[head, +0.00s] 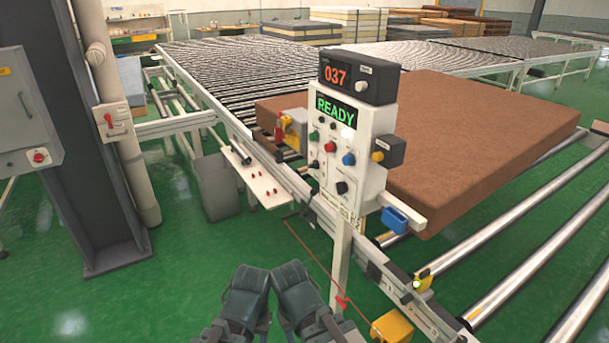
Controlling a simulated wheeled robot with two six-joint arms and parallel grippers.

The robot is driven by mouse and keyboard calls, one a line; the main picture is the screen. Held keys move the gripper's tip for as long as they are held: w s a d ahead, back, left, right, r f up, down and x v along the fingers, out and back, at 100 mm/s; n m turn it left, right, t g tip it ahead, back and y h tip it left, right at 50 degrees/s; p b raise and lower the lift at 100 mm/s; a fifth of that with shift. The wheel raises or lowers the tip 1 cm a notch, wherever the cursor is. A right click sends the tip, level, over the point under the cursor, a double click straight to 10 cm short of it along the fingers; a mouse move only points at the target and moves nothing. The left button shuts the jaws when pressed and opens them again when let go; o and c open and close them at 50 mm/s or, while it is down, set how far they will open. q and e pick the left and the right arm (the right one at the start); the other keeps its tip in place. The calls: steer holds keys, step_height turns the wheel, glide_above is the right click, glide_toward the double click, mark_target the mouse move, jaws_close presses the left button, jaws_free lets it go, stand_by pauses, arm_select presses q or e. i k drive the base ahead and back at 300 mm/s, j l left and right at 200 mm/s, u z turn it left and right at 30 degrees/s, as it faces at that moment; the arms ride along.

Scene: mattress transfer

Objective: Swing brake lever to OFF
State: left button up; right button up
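A red lever handle (279,131) stands roughly upright beside a yellow box (294,124) on the conveyor's side rail, just left of the control console (352,150). It looks like the brake lever, but its label is too small to read. The brown mattress (480,135) lies flat on the conveyor behind the console. My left gripper (250,275) and my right gripper (292,272) are side by side at the bottom, well short of the console and touching nothing visible. Their fingers cannot be made out.
The console shows "037" and "READY". A blue box (397,218) and a yellow-and-black device (422,281) sit along the rail. A red cord (318,262) hangs below it. A dark column (80,150) and a switch box (113,121) stand left. Green floor (190,285) is clear in front.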

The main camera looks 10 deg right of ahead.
mark_target(313, 192)
steer(key=i+j, duration=0.2)
steer(key=i, duration=0.2)
steer(key=i+j, duration=0.2)
steer(key=i, duration=0.2)
steer(key=i+j, duration=0.15)
steer(key=i, duration=0.25)
steer(key=i+j, duration=0.2)
steer(key=i, duration=0.2)
